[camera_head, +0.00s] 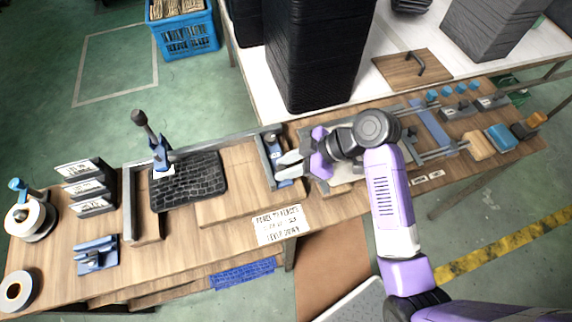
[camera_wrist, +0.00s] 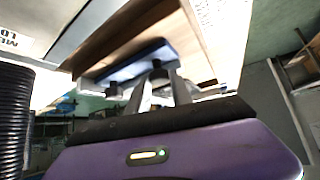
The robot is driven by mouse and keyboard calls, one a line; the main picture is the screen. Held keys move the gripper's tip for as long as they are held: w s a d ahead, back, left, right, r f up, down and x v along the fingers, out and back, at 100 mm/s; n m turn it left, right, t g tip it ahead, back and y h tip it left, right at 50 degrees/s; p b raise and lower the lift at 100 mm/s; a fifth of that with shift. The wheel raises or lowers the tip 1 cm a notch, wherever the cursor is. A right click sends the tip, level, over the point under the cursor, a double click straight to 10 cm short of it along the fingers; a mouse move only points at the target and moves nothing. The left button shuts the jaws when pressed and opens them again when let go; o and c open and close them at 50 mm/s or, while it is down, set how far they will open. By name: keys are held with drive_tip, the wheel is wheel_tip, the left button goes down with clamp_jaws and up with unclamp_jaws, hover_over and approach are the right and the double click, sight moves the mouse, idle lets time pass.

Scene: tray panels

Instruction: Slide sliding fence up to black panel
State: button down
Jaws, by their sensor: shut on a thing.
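The black panel (camera_head: 188,182) is a dark, textured sheet lying flat on the wooden bench, left of centre in the head view. The sliding fence (camera_head: 264,162) is a grey bar with a blue fitting on its right side. Bare wood separates the fence from the panel. My gripper (camera_head: 281,165) reaches in from the right and is shut on the fence's blue fitting. In the wrist view, my gripper's fingers (camera_wrist: 161,80) meet at the blue plate (camera_wrist: 135,62) with dark knobs. The exact grip point is partly hidden by the fingers.
A toggle clamp (camera_head: 157,150) stands at the panel's upper left, its lever raised. A fixed grey rail (camera_head: 130,205) lies left of the panel. A tall black stack (camera_head: 312,55) stands behind the gripper. A paper sign (camera_head: 281,225) is on the bench's front edge.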

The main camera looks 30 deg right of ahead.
idle(0.7)
drive_tip(key=w+a, duration=0.1)
drive_tip(key=a, duration=0.3)
drive_tip(key=w+a, duration=0.1)
drive_tip(key=a, duration=0.4)
drive_tip(key=w+a+p, duration=0.1)
drive_tip(key=a, duration=0.4)
drive_tip(key=shift+w, duration=0.4)
drive_tip(key=c, duration=1.2)
unclamp_jaws()
drive_tip(key=shift+a, duration=0.1)
drive_tip(key=shift+b+v, duration=0.3)
drive_tip(key=shift+v, duration=3.6)
